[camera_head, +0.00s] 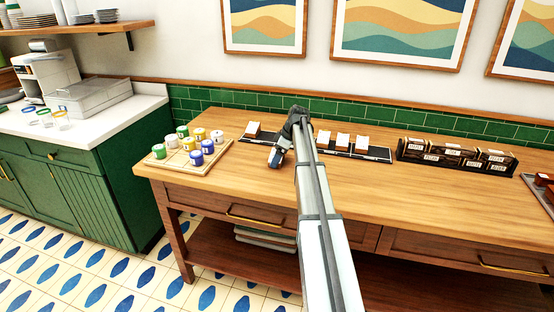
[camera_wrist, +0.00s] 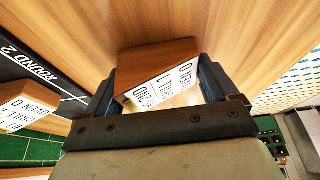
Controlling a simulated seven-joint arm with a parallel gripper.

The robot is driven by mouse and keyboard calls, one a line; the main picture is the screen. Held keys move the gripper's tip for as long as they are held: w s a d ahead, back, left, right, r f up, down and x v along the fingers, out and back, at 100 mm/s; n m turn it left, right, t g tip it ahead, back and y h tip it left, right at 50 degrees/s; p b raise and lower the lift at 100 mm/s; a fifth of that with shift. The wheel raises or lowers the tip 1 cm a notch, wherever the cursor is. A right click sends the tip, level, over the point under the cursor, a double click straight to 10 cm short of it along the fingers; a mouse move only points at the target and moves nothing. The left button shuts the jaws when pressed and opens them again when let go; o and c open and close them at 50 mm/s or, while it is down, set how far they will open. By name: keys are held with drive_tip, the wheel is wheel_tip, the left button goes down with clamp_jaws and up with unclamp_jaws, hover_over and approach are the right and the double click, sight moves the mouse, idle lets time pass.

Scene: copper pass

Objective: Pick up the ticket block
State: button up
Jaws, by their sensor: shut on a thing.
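The ticket block, brown wood with a white printed face, sits between the fingers of my gripper (camera_wrist: 158,82) in the wrist view. The block (camera_wrist: 145,60) is tilted in that picture, and its lettering includes "2ND", "GRILL" and "OVEN". Both dark fingers close on its sides. In the head view my gripper (camera_head: 278,155) is over the wooden table, at the front edge of the black strip. The held block is hidden there by the gripper and arm. Whether it clears the tabletop is hard to tell.
The black strip (camera_wrist: 32,72) marked "ROUND 2" carries another ticket block (camera_wrist: 15,103). More blocks stand left (camera_head: 253,127) and right (camera_head: 342,140) of my arm. A tray of coloured cups (camera_head: 172,163) and a dark rack (camera_head: 455,157) flank them. The table front (camera_head: 240,182) is clear.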

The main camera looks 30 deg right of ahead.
drive_tip(key=shift+c, duration=0.8)
wheel_tip(320, 180, up, 10)
drive_tip(key=shift+d+f, duration=0.1)
drive_tip(key=s+d, duration=0.5)
drive_tip(key=d, duration=0.9)
drive_tip(key=s+d+r, duration=0.1)
drive_tip(key=s+d, duration=0.4)
drive_tip(key=d, duration=1)
drive_tip(key=s+d, duration=0.6)
drive_tip(key=d, duration=0.8)
drive_tip(key=shift+w+d+f, duration=0.1)
drive_tip(key=shift+f, duration=2.35)
drive_tip(key=shift+w+d+f, duration=0.1)
drive_tip(key=shift+f, duration=2.35)
